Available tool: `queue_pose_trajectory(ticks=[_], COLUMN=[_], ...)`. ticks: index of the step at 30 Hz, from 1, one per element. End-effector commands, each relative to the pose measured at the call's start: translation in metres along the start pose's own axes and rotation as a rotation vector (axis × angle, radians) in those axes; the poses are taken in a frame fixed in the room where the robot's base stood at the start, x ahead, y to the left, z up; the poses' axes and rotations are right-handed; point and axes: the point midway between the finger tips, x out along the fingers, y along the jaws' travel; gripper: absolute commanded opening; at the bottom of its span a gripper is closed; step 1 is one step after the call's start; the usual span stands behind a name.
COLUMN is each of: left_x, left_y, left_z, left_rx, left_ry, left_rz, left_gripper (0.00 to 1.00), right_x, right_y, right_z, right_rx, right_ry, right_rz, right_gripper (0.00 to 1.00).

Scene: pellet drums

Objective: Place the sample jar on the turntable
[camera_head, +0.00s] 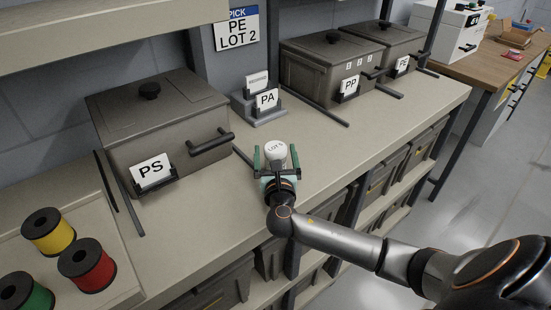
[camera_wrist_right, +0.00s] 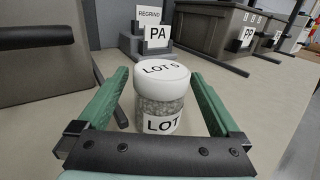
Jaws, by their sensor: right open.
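The sample jar (camera_head: 275,149) has a white lid and a clear body with grey pellets, and stands upright on the beige bench. Its lid seems to read LOT 5 in the right wrist view (camera_wrist_right: 161,76). My right gripper (camera_head: 275,155) is open, with its green fingers on either side of the jar; in the right wrist view gaps show between the fingers and the jar. I cannot make out a turntable in either view. My left gripper is not in view.
A lidded grey bin with card PS (camera_head: 152,125) stands left of the jar. A bin with card PP (camera_head: 330,67) and another stand at the back right. A stepped stand with card PA (camera_head: 262,117) is behind the jar. Spools (camera_head: 88,264) lie front left. The bench right of the jar is clear.

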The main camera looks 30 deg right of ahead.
Motion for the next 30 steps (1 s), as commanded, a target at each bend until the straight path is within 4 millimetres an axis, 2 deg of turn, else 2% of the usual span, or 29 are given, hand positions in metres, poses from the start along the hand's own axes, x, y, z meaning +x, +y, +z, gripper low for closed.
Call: queue_pose_trajectory(ticks=[3, 6, 14, 30], left_x=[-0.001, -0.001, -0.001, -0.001], left_y=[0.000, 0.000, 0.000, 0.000], left_z=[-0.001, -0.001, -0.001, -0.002], left_rx=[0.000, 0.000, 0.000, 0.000], left_ry=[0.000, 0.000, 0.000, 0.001], left_rz=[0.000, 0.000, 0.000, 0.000], left_gripper=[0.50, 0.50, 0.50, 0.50], right_x=[0.018, 0.026, 0.029, 0.029], right_y=[-0.001, -0.001, -0.001, 0.000], right_z=[0.000, 0.000, -0.001, -0.001], right_rx=[-0.002, 0.000, 0.000, 0.000], right_ry=[-0.001, 0.000, 0.001, 0.001], right_rz=[-0.001, -0.001, 0.001, 0.001], right_gripper=[1.00, 1.00, 1.00, 0.41])
